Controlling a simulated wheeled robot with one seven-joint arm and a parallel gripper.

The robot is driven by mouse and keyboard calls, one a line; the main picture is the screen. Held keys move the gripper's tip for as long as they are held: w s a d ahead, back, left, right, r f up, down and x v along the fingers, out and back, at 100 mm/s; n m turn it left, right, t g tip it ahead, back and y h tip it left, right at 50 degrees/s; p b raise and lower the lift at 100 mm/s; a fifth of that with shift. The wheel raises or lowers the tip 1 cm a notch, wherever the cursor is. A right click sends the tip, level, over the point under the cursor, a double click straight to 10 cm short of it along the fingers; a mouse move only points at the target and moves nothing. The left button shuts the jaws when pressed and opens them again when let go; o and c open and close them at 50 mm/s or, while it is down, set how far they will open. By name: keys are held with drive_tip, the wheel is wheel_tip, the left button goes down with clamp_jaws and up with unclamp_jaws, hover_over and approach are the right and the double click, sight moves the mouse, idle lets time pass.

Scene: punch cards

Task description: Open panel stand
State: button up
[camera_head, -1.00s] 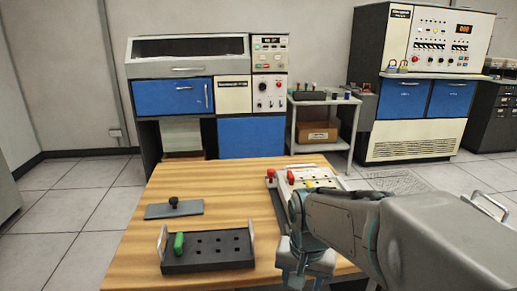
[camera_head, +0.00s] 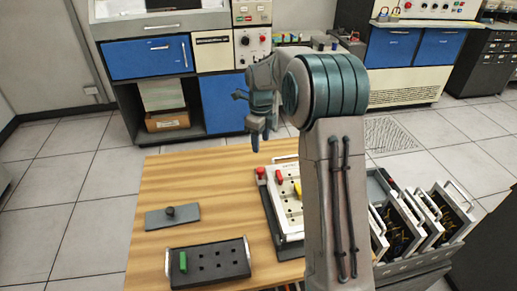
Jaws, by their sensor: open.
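What looks like the panel stand is a white panel (camera_head: 287,197) with dark holes and red and yellow pegs, on a dark base (camera_head: 269,214) at the table's right side. A red knob (camera_head: 262,173) stands at the base's upper left corner. I cannot tell whether the panel lies flat or is slightly tilted. My arm hides its right part. My gripper (camera_head: 247,118) is open and empty, up in the air beyond the panel's far edge, touching nothing that I can see.
A black block with holes (camera_head: 215,266) and a green peg (camera_head: 183,262) sits at the table's front. A grey plate with a black knob (camera_head: 171,216) lies at left. A rack of handled boards (camera_head: 425,225) stands at right. The table (camera_head: 190,175) has free room at the back left.

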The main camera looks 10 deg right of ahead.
sight(260, 169)
drive_tip(key=shift+m, duration=0.4)
drive_tip(key=f, duration=0.4)
drive_tip(key=f+p, duration=0.1)
drive_tip(key=f, duration=0.4)
drive_tip(key=w+f+p, duration=0.1)
drive_tip(key=f, duration=0.3)
drive_tip(key=shift+f, duration=0.3)
drive_tip(key=shift+c, duration=0.3)
clamp_jaws()
